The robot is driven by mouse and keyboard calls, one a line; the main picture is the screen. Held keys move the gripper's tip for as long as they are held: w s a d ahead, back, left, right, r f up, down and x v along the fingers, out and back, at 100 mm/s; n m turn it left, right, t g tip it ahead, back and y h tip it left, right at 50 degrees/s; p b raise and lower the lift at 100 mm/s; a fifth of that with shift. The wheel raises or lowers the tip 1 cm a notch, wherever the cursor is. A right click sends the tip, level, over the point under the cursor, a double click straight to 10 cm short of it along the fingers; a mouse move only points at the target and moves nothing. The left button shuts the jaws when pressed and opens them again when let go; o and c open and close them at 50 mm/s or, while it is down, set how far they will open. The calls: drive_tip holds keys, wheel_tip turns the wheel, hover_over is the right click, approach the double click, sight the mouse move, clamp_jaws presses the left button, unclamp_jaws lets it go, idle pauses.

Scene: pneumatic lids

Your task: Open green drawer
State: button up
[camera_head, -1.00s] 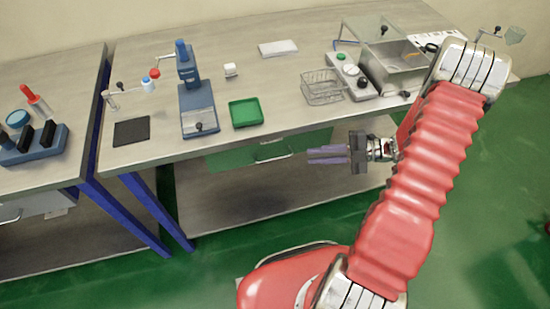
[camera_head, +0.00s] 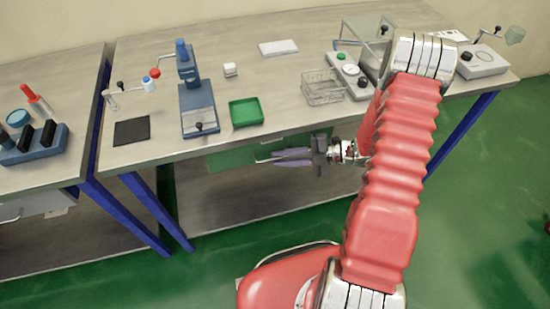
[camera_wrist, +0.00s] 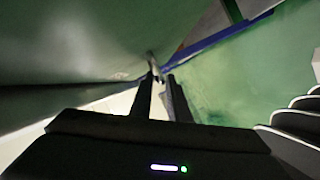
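The green drawer (camera_head: 228,159) sits under the front edge of the middle table, and its front looks closed. Its metal handle (camera_head: 263,160) shows just left of my fingertips in the head view. My gripper (camera_head: 275,157) points left at the handle, with a gap between its two fingers. In the wrist view, the fingers (camera_wrist: 160,82) are apart and a pale metal bar end, likely the handle (camera_wrist: 152,62), lies just beyond the tips. I cannot tell whether the bar is between the fingers. The right part of the drawer is hidden behind my gripper.
On the table stand a green tray (camera_head: 246,112), a blue microscope-like stand (camera_head: 197,105), a wire basket (camera_head: 322,88) and a grey device (camera_head: 349,73). Blue table legs (camera_head: 128,215) stand at the left. The green floor in front is clear.

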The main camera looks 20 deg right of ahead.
drive_tip(key=shift+x, duration=1.15)
drive_tip(key=shift+c, duration=0.3)
clamp_jaws()
drive_tip(key=shift+s+f, duration=0.1)
